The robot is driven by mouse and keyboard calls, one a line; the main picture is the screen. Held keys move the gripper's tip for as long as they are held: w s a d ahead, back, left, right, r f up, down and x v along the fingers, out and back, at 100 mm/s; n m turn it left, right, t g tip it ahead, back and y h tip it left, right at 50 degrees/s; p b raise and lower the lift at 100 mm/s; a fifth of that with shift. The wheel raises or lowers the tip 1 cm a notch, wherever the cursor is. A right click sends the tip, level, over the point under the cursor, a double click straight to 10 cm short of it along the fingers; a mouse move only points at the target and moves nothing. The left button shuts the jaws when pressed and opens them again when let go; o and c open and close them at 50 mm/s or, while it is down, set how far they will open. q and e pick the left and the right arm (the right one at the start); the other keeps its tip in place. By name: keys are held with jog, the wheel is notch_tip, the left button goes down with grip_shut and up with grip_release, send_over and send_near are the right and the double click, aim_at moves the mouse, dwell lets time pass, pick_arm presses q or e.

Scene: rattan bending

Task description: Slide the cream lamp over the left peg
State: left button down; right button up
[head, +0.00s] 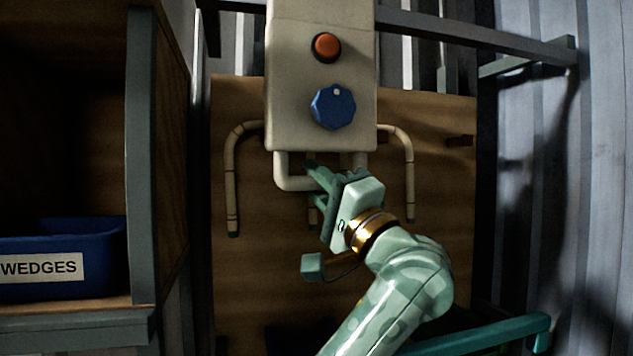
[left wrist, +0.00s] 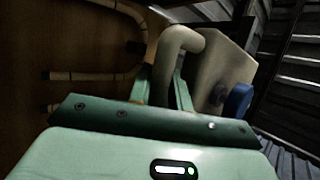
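The cream lamp (head: 290,95) is a box-shaped body with an orange button, a blue knob (head: 333,106) and a tube handle (head: 290,184) at its lower end. It stands in front of the brown board (head: 440,215) in the head view. My left gripper (head: 312,182) is at the handle, its fingers on either side of the tube. The left wrist view shows the handle (left wrist: 183,40) running down between the two green fingers, which look closed on it. A short dark peg (head: 460,140) sticks out at the board's right. I see no left peg. My right gripper is out of view.
Bent canes (head: 233,185) hang on both sides of the lamp. A dark frame rail (head: 460,28) crosses above on the right. At left is a wooden cabinet with a blue bin (head: 100,245) labelled WEDGES. The lower left part of the board is clear.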

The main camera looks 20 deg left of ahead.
aim_at(291, 189)
pick_arm(q)
jog(key=shift+s+a+f, duration=0.1)
jog(key=shift+a+f, duration=0.05)
jog(key=shift+a, duration=0.1)
jog(key=s+a+b, duration=0.2)
jog(key=a, duration=0.1)
jog(key=shift+a, duration=0.1)
jog(key=shift+s+a, duration=0.1)
jog(key=shift+s, duration=0.05)
